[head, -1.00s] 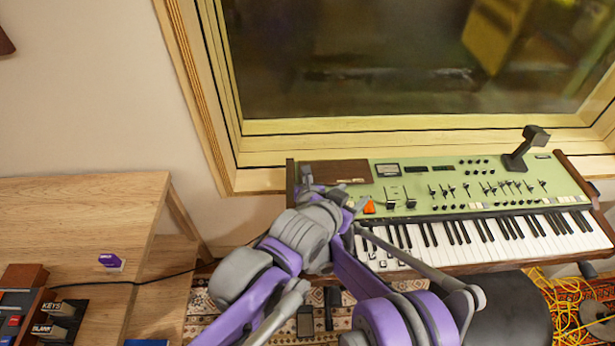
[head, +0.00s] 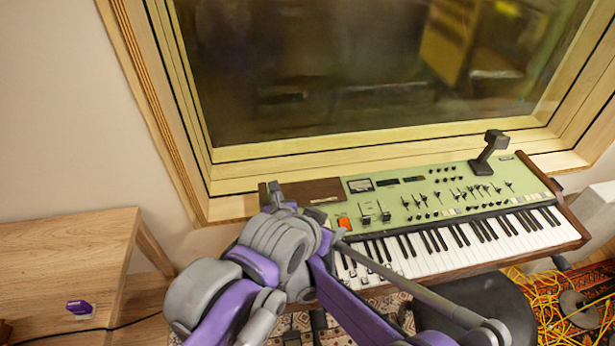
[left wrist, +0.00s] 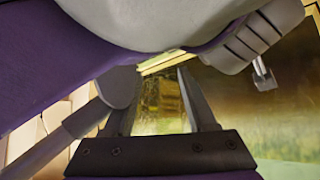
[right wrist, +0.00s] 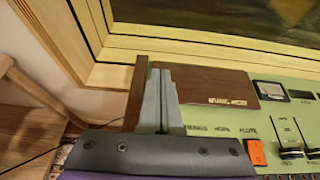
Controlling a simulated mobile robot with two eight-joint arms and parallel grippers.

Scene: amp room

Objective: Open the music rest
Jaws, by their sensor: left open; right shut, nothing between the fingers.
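A green keyboard (head: 430,185) stands below a window. A dark brown wooden panel (head: 325,190), likely the music rest, lies flat at its back left. In the right wrist view the panel (right wrist: 215,88) shows blurred lettering near its front edge. My right gripper (right wrist: 160,75) is shut and empty. Its fingers overlap the panel's left end in that view; I cannot tell whether they touch. My left gripper (left wrist: 157,72) is open and empty, with the window glass beyond its fingers. In the head view my arms overlap and cover the keyboard's front left corner.
A wooden side cheek (right wrist: 137,90) stands at the panel's left. An orange switch (right wrist: 256,152) and sliders (head: 375,214) are nearby. The window frame (head: 350,147) runs close behind. A wooden table (head: 70,255) is at left. Yellow cables (head: 540,300) lie at lower right.

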